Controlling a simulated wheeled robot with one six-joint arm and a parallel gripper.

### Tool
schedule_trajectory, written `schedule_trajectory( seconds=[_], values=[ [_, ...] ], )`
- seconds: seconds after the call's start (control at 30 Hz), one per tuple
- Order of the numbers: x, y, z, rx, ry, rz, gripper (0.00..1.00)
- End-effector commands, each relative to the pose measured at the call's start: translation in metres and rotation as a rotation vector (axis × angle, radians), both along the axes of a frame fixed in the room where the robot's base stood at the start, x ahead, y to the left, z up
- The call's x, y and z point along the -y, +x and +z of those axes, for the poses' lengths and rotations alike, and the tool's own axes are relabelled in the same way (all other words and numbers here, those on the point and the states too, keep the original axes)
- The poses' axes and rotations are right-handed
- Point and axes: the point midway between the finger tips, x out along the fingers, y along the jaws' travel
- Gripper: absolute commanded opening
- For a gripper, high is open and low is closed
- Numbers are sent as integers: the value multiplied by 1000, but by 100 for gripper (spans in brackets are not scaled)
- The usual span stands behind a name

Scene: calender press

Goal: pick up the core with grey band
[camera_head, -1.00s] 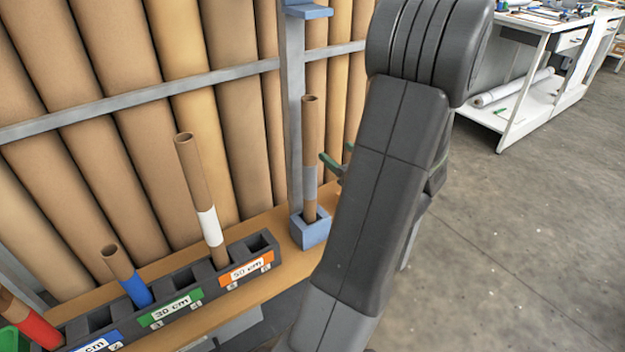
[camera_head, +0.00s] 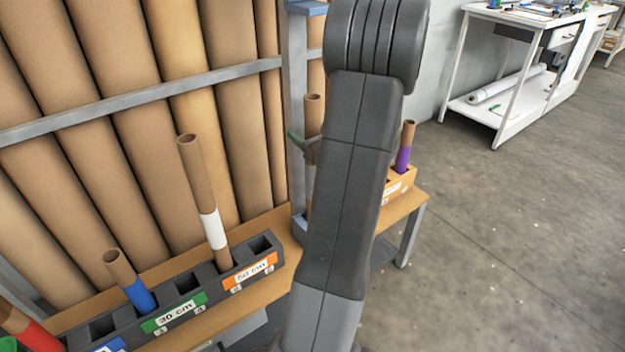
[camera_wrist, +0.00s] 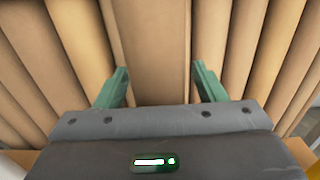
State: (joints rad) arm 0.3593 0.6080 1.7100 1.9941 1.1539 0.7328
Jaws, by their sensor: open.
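The core with grey band (camera_head: 313,106) stands by the blue-grey upright. Only its brown top shows in the head view; its band and lower part are hidden behind my arm. My gripper (camera_head: 298,142) is beside the core's upper part, partly hidden by my arm. In the wrist view my gripper (camera_wrist: 160,80) is open, with its two green fingers apart. A brown cylinder (camera_wrist: 150,45) shows between the fingers; I cannot tell whether it is the core or a large tube behind. No band shows there.
A purple-banded core (camera_head: 405,150) stands in a wooden block at right. Large brown tubes line the back behind a grey rail (camera_head: 150,98).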

Motion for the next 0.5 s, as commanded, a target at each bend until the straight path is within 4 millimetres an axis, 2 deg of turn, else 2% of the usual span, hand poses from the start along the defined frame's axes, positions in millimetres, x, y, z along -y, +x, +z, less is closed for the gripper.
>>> schedule_trajectory(
  seconds=[0.07,0.3,0.4,0.5],
  values=[
    [0,0,0,0,0,0,64],
    [0,0,0,0,0,0,16],
    [0,0,0,0,0,0,0],
    [0,0,0,0,0,0,0]
  ],
)
